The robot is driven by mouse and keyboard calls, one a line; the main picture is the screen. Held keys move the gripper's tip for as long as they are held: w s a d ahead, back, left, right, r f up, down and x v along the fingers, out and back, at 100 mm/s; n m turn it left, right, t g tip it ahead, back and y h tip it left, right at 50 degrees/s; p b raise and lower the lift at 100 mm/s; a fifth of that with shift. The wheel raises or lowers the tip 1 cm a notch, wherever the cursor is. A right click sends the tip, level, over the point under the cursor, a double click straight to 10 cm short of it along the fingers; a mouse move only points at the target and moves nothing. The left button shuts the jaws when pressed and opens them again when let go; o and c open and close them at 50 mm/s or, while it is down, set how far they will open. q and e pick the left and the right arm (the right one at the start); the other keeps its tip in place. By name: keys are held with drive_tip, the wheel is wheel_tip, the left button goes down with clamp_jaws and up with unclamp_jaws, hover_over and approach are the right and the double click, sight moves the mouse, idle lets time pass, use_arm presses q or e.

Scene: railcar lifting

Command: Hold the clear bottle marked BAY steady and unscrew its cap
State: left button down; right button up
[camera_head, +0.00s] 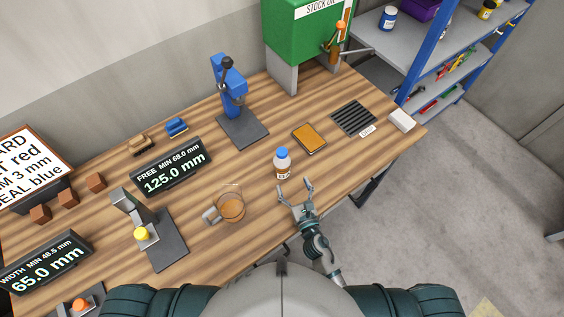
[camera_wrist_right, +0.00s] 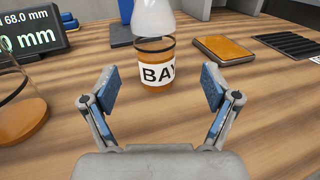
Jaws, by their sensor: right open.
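The clear bottle marked BAY (camera_head: 282,166) stands upright on the wooden table, with amber contents and a white label. Its blue cap (camera_head: 281,153) is on top in the head view. In the right wrist view the bottle (camera_wrist_right: 156,50) stands ahead of the fingers, and its top is cut off by the frame edge. My right gripper (camera_head: 295,190) is open and empty, just to the near right of the bottle, not touching it. Its two blue-padded fingers (camera_wrist_right: 160,88) show apart in the wrist view. My left gripper is not in view.
A glass mug (camera_head: 232,208) stands left of the bottle. An orange-brown pad (camera_head: 309,138) and a black grille (camera_head: 354,118) lie to the right. A blue press (camera_head: 230,85) stands behind, and a display reading 125.0 mm (camera_head: 171,166) is at left. The table's near edge is close to my arm.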

sight(284, 172)
drive_tip(key=x, duration=0.4)
drive_tip(key=shift+a+f+p+x, duration=0.1)
drive_tip(key=shift+a+f+x, duration=0.05)
drive_tip(key=shift+x, duration=0.75)
drive_tip(key=shift+a+f+p+x, duration=0.1)
drive_tip(key=shift+f+x, duration=0.05)
drive_tip(key=shift+x, duration=0.75)
drive_tip(key=shift+a+f+p+x, duration=0.1)
drive_tip(key=shift+a+f+x, duration=0.05)
drive_tip(key=shift+x, duration=0.75)
drive_tip(key=shift+s, duration=0.2)
drive_tip(key=c, duration=1.4)
